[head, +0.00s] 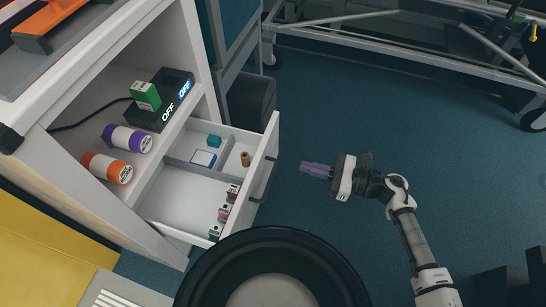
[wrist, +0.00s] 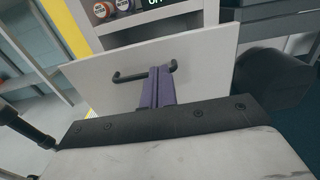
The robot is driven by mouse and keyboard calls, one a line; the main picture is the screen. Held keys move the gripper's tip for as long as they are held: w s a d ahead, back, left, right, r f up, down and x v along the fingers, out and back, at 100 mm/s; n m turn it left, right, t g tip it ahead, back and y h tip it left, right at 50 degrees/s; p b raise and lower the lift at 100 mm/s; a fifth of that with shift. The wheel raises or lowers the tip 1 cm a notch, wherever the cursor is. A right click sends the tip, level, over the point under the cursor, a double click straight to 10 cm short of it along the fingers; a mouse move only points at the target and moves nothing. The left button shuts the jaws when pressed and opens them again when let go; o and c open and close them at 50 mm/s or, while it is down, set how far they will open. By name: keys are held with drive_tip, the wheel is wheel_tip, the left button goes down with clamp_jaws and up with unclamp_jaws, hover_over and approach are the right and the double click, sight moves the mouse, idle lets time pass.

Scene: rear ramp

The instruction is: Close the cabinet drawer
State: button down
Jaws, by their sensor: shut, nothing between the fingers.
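The cabinet drawer (head: 188,196) is pulled out from the white cabinet (head: 182,50) in the head view. Its white front (head: 263,160) carries a dark bar handle (head: 266,178). Inside are a teal block, a tan spool-like piece, a white-and-blue card and several small bottles. My gripper (head: 303,168) is shut and empty, to the right of the drawer front, with a gap over the floor. In the wrist view, the purple fingers (wrist: 157,88) point at the drawer front (wrist: 205,60) and overlap the handle (wrist: 130,77); I cannot tell there whether they touch.
An open shelf above the drawer holds a purple-banded can (head: 127,139), an orange-banded can (head: 107,168) and a black box (head: 172,110) reading OFF. A dark bin (head: 251,101) stands behind the drawer. A wheeled metal frame (head: 400,58) is at the back.

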sight(263, 156)
drive_tip(key=x, duration=1)
drive_tip(key=shift+f, duration=0.1)
drive_tip(key=shift+a, duration=0.15)
